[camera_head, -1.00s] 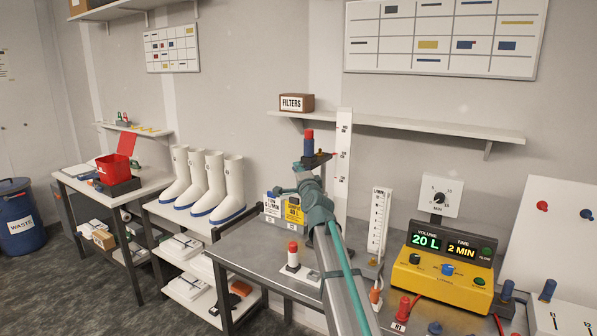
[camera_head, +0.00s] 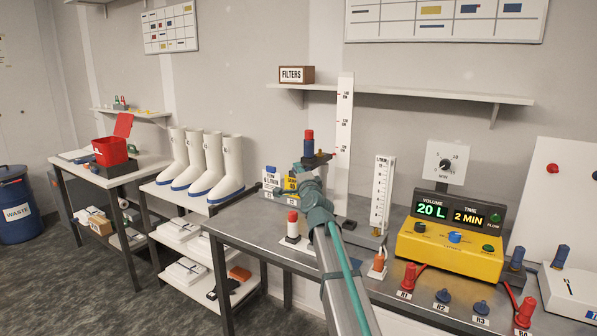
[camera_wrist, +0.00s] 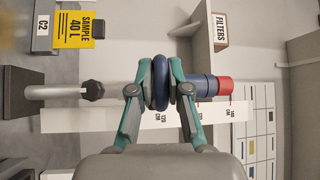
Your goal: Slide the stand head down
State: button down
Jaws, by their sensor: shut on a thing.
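The stand has a tall white scale (camera_head: 342,150) upright at the back of the grey bench. Its head carries a cartridge (camera_head: 309,145) with a blue body and red top, beside the scale near the third visible mark from the top. My gripper (camera_head: 310,182) is just below the head. In the wrist view, my gripper's teal fingers (camera_wrist: 160,90) are shut on a dark blue ring (camera_wrist: 161,82) under the blue-and-red cartridge (camera_wrist: 207,88). The scale (camera_wrist: 150,115) runs behind the fingers. My arm hides part of the stand's lower end in the head view.
A sample card (camera_wrist: 79,29) stands left of the stand. A red-topped filter (camera_head: 293,225), a small flow gauge (camera_head: 382,195) and the yellow pump (camera_head: 450,247) stand on the bench. A wall shelf (camera_head: 420,92) with a filters box (camera_head: 296,75) is behind, above the head.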

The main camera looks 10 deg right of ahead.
jog(key=shift+s+f+b, duration=0.1)
jog(key=shift+f+b, duration=0.25)
jog(key=shift+f, duration=0.5)
jog(key=c, duration=1.2)
grip_release()
jog(key=shift+s, duration=0.1)
jog(key=s, duration=0.4)
jog(key=s+f, duration=0.1)
jog(key=s, duration=0.6)
jog(key=shift+s+d+f, duration=0.35)
jog(key=shift+d, duration=0.05)
